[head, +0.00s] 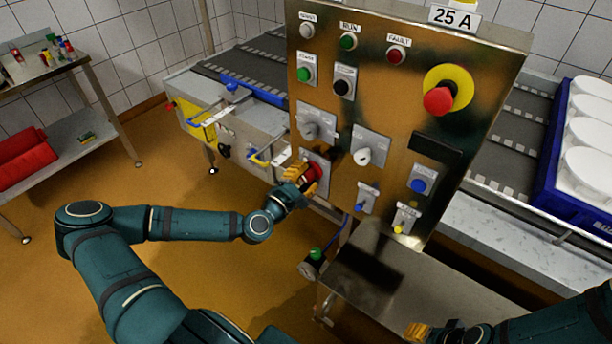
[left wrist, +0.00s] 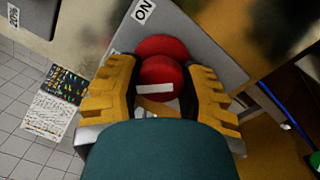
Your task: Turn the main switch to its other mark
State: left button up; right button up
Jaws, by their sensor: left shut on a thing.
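The main switch is a red round knob (head: 309,175) low on the left of the steel control panel (head: 400,120). In the left wrist view the knob (left wrist: 163,72) sits on a grey plate (left wrist: 200,40) with an "ON" label (left wrist: 143,11), and a pale bar shows on its front. My left gripper (head: 306,178) is shut on the knob, with one yellow finger on each side in the left wrist view (left wrist: 160,88). The other mark is hidden or out of view. My right gripper (head: 428,332) shows only partly at the bottom edge of the head view.
Close above the red knob is a grey rotary switch (head: 317,125), with a white dial (head: 363,157) to its right. A red emergency button (head: 438,99) is higher up. A steel shelf (head: 400,285) juts out below the panel. A blue crate (head: 545,165) stands at right.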

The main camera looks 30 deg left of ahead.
pick_arm(q)
jog(key=o, duration=1.2)
jog(key=s, duration=0.8)
jog(key=s+a, duration=0.1)
jog(key=s, duration=0.3)
jog(key=shift+f, duration=0.3)
